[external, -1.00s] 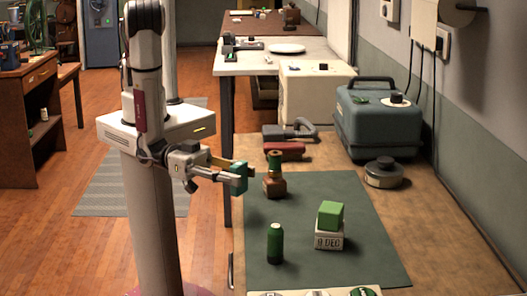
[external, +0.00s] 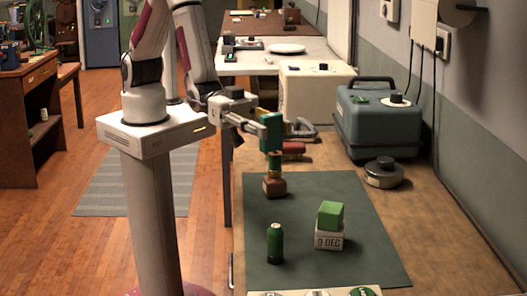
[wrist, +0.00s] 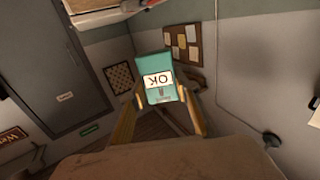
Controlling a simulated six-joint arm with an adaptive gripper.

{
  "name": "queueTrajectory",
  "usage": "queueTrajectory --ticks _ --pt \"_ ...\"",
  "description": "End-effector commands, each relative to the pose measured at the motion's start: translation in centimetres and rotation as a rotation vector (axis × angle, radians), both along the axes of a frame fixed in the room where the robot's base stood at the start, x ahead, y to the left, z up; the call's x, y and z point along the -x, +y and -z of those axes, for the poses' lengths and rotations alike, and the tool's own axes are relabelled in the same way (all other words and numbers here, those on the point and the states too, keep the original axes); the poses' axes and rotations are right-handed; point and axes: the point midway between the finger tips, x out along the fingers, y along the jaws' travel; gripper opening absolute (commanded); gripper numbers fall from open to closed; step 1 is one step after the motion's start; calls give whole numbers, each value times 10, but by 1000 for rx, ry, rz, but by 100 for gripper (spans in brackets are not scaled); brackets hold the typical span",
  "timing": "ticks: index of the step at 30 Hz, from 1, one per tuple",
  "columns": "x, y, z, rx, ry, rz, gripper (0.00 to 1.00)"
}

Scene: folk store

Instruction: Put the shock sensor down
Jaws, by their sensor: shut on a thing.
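The shock sensor, seen as a teal box (external: 271,134), is held in my gripper (external: 263,126). In the wrist view, its face (wrist: 160,64) carries a white label reading "OK", upside down. The fingers of my gripper (wrist: 168,103) close on its two sides. In the external view the sensor appears upright, just above a small brown piece with a green top (external: 274,184) on the green mat (external: 345,190). I cannot tell whether it touches that piece or is in front of or behind it.
On the mat stand a dark green cylinder (external: 275,245) and a green cube (external: 330,215) on a white "9 DEC" block (external: 329,241). Behind are a red item (external: 293,149), a round dark puck (external: 384,173) and a blue-grey case (external: 378,125). The mat's right side is bare.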

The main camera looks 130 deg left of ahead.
Motion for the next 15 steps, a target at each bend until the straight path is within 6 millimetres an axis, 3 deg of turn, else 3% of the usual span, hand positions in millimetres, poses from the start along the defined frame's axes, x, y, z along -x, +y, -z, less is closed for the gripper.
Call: queueTrajectory --ticks 6,15 --pt "-12 47 -18 0 -1 0 8" --pt "-17 117 -27 0 -1 -26 8"
